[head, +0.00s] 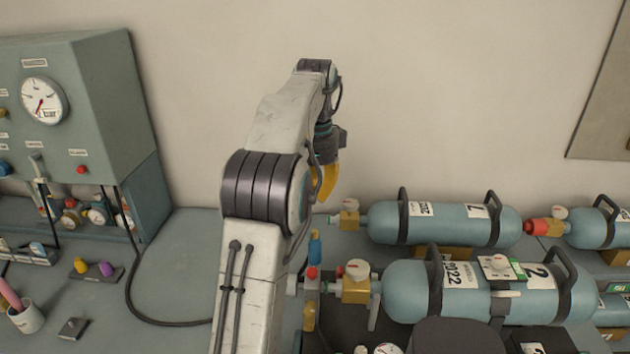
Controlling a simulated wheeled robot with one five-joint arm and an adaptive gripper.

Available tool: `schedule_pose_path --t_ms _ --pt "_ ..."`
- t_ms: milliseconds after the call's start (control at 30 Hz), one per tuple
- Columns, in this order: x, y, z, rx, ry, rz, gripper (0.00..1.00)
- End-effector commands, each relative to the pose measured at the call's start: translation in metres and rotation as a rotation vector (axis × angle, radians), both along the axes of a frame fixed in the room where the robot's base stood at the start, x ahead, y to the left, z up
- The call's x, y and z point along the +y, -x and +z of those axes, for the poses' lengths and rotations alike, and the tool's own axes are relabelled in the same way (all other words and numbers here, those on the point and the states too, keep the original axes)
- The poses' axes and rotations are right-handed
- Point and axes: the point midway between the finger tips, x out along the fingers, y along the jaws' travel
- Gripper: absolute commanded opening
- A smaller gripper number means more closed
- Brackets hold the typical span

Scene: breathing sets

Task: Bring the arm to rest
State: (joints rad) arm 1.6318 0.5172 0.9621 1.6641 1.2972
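My arm rises through the middle of the head view, white and grey with a dark ribbed elbow, and bends over at the top. My gripper (328,178) hangs from its far end in front of the wall, pointing down. One curved yellow finger shows; the other finger is hidden, so I cannot tell whether the gripper is open or shut. No held object shows. The gripper is above and left of the valve (349,214) of the rear blue cylinder, apart from it in the picture.
A front cylinder (405,287) and a rear cylinder (385,222) lie on the right, with more at the right edge. A green gauge cabinet (100,150) stands left. A black hose (131,290), a cup (27,318) and a small tray (97,273) are on the bench. The bench behind the hose is clear.

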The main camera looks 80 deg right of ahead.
Motion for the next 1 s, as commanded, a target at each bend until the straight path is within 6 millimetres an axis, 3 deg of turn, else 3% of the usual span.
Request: schedule_pose_path --t_ms 400,1000 --pt "0.000 0.000 0.027 0.000 -0.001 0.000 0.00" --pt "0.000 0.000 0.031 -0.001 -0.002 0.000 0.00"
